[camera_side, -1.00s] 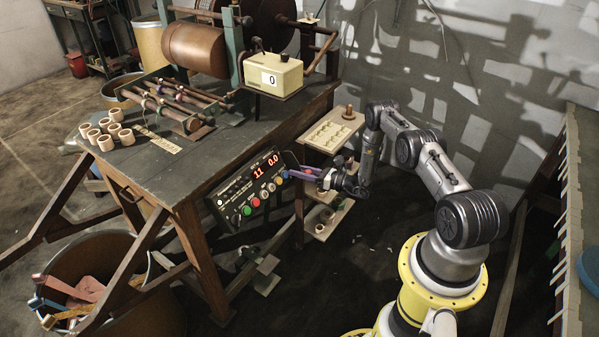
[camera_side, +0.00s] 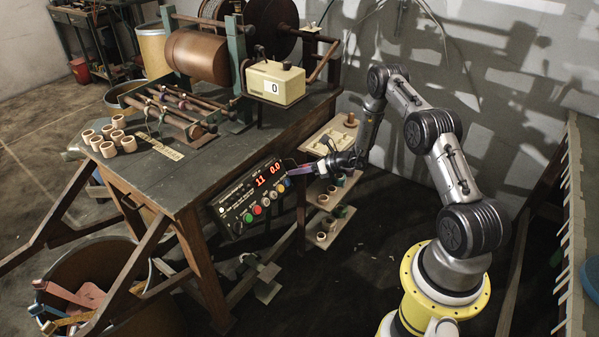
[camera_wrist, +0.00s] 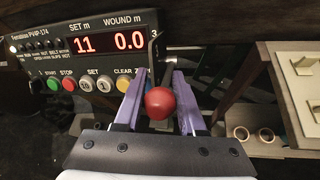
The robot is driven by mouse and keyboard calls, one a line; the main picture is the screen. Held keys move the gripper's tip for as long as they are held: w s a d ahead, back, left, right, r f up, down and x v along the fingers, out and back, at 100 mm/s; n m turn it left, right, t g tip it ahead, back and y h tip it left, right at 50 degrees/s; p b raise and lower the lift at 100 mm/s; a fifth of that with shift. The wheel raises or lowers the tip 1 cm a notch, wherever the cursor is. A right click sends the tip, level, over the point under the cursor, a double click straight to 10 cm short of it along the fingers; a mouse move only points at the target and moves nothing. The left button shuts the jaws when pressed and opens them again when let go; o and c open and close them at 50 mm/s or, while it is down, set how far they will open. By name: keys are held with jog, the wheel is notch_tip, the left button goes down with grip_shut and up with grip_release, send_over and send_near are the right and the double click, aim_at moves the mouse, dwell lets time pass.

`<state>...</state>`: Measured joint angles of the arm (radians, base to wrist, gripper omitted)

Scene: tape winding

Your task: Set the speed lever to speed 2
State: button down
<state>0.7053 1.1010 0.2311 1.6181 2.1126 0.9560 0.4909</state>
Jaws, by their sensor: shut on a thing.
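The speed lever ends in a red ball knob (camera_wrist: 160,102) at the right end of the control panel (camera_wrist: 85,55). In the wrist view my gripper (camera_wrist: 157,80) has its two purple fingers on either side of the lever, shut on it. The knob stands in front and hides most of the lever's shaft. A "3" shows at the panel's upper right edge; the lever's exact setting cannot be told. In the side view my gripper (camera_side: 302,169) is at the panel's right end, and the panel also shows there (camera_side: 250,197).
The panel has coloured buttons close to my left finger, and its display reads 11 and 0.0. A shelf stand (camera_side: 327,190) with rolls is right of the panel. The workbench (camera_side: 225,150) carries a counter box (camera_side: 275,82) reading 0. Floor right of the shelves is mostly clear.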

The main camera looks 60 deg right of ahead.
jog(key=shift+a, duration=0.15)
jog(key=c, duration=0.5)
grip_release()
jog(key=v, duration=1.3)
jog(key=shift+s+r, duration=0.2)
jog(key=shift+s, duration=0.15)
